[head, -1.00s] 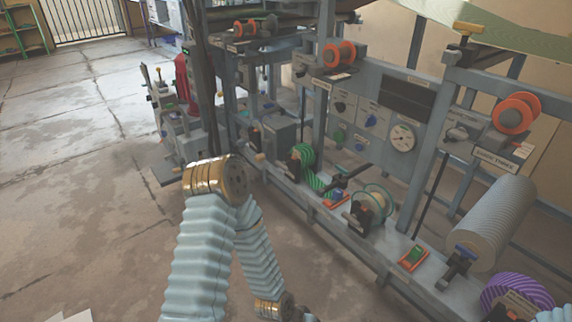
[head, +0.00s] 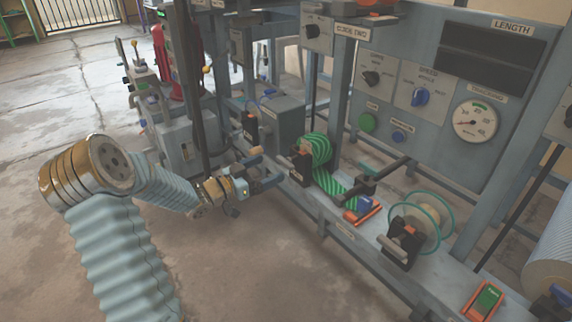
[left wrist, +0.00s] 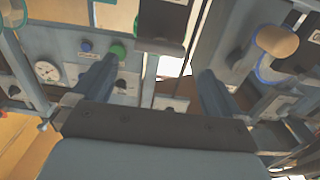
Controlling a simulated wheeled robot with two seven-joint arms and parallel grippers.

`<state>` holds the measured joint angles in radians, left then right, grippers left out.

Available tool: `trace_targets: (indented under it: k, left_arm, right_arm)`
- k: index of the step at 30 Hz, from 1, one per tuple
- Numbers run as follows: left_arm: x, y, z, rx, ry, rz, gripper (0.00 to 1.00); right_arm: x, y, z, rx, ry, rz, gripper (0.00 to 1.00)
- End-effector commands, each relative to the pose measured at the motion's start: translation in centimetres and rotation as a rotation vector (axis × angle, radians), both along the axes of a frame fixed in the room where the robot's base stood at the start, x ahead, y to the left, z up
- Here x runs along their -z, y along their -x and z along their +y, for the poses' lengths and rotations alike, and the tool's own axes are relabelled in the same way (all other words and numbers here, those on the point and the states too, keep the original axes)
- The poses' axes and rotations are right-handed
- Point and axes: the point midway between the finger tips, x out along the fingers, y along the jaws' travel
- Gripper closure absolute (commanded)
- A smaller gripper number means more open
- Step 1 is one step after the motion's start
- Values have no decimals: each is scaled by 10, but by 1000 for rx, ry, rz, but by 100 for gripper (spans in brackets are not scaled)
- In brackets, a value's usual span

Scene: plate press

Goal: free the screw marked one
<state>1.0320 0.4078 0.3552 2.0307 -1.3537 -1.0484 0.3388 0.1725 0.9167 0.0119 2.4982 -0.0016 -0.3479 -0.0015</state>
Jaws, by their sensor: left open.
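My left gripper (head: 262,178) is open and empty, low at the left end of the machine's bench. In the left wrist view its two dark fingers (left wrist: 158,82) are spread wide with nothing between them. A tan round knob (head: 254,152) shows just above the gripper in the head view; I cannot tell whether they touch. In the left wrist view a tan-capped knob (left wrist: 277,42) with a blue ring is beyond the right finger, apart from it. A label beside it is cut off. I cannot read a "one" mark on any screw. My right gripper is out of view.
A plate labelled GUIDE TWO (head: 352,31) is on the frame above. A gauge panel (head: 474,121) stands behind.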

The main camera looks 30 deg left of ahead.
Motion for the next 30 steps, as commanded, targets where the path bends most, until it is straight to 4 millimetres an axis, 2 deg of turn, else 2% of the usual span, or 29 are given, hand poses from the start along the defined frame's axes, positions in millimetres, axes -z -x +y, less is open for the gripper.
trace_targets:
  k: [3,9,15,22,30]
  left_arm:
    - [2,-26,-11,3,2,-1,0]
    - [2,-56,-23,1,1,0,0]
    - [1,-67,-28,-1,2,1,0]
    - [1,-67,-28,-1,1,2,0]
    - [1,-67,-28,-1,1,2,40]
  right_arm:
    - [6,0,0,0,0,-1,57]
    - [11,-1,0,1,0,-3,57]
    - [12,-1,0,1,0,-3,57]
    - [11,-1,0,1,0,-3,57]
    - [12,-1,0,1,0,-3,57]
